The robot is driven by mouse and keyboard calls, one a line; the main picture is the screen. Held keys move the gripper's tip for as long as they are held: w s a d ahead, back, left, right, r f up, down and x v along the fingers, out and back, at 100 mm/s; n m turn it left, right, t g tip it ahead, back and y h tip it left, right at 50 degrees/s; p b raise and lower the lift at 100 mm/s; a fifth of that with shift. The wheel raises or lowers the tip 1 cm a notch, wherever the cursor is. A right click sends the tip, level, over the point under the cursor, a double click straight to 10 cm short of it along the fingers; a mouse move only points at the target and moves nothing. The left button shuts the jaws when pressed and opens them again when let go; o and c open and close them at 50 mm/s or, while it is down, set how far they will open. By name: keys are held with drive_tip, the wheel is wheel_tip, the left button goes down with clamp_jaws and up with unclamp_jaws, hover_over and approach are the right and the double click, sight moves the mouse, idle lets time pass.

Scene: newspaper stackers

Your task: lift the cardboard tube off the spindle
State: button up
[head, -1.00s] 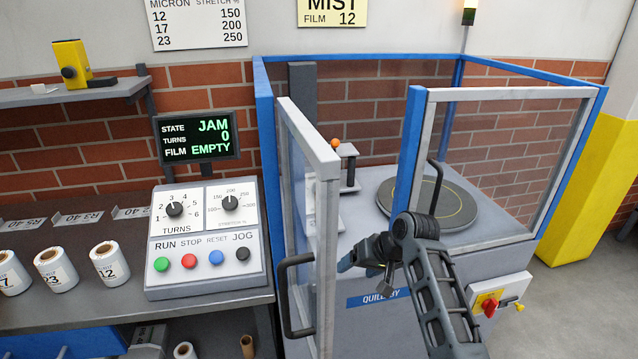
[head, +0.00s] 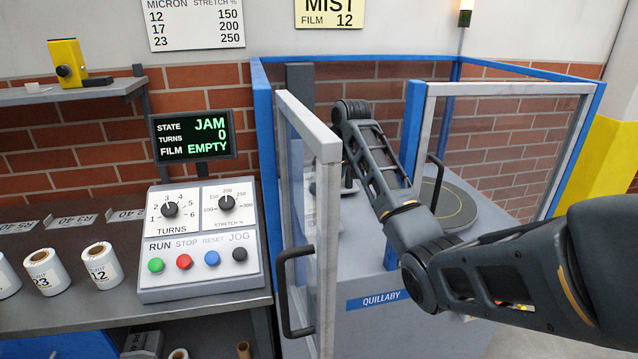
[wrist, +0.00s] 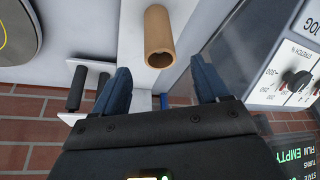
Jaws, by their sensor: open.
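The brown cardboard tube (wrist: 158,40) shows in the wrist view with its open end facing the camera. A white carriage part (wrist: 132,45) is behind and beside it. The spindle is not visible; the inside of the tube is dark. My gripper (wrist: 162,78) is open and empty, with its blue fingers spread to either side of the tube's line. The tube's open end lies just beyond the fingertips, and I see no contact. In the head view the tube is not visible, and my gripper is hidden behind the enclosure door.
The open door (head: 328,155) stands left of my arm, and the blue-framed panel (head: 415,130) is to its right. The turntable (head: 450,203) is empty. Dark rollers (wrist: 76,88) are near the gripper. The control box (head: 205,240) sits outside, on the bench.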

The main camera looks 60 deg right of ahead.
drive_tip(key=shift+x, duration=3.9)
drive_tip(key=shift+a, duration=0.1)
drive_tip(key=shift+c, duration=0.2)
drive_tip(key=c, duration=1)
wheel_tip(320, 180, up, 5)
drive_tip(key=p, duration=0.5)
drive_tip(key=shift+r, duration=0.1)
drive_tip(key=shift+r+p, duration=0.3)
drive_tip(key=shift+r, duration=2.15)
